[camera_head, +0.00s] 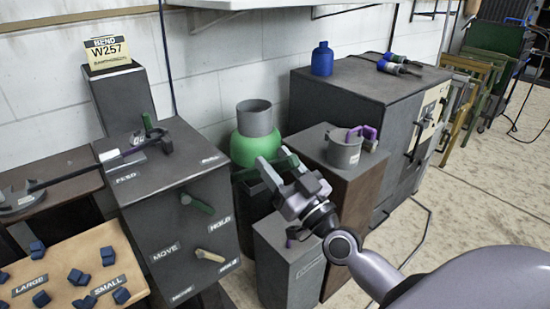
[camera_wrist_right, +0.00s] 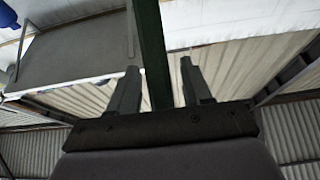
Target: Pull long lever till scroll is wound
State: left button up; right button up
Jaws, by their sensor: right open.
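My right gripper (camera_head: 284,178) is open in front of the green round vessel, left of the brown-sided cabinet. A dark green bar (camera_head: 248,173) shows beside its fingers. In the right wrist view a long dark green bar (camera_wrist_right: 151,55) runs between the two open fingers (camera_wrist_right: 158,85), with gaps on both sides. I cannot tell whether this bar is the long lever. A long black bar (camera_head: 68,180) lies across the left side, with its end near the top of the grey cabinet. No scroll can be made out. My left gripper is not in view.
A grey cabinet (camera_head: 165,225) with small green and tan handles stands at left. The green vessel (camera_head: 243,150) is behind my gripper. A low grey box (camera_head: 288,272) is below it. A pot (camera_head: 344,152) stands on the brown-sided cabinet.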

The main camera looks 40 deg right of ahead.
jog(key=shift+w+r, duration=0.15)
jog(key=shift+w, duration=0.25)
grip_shut()
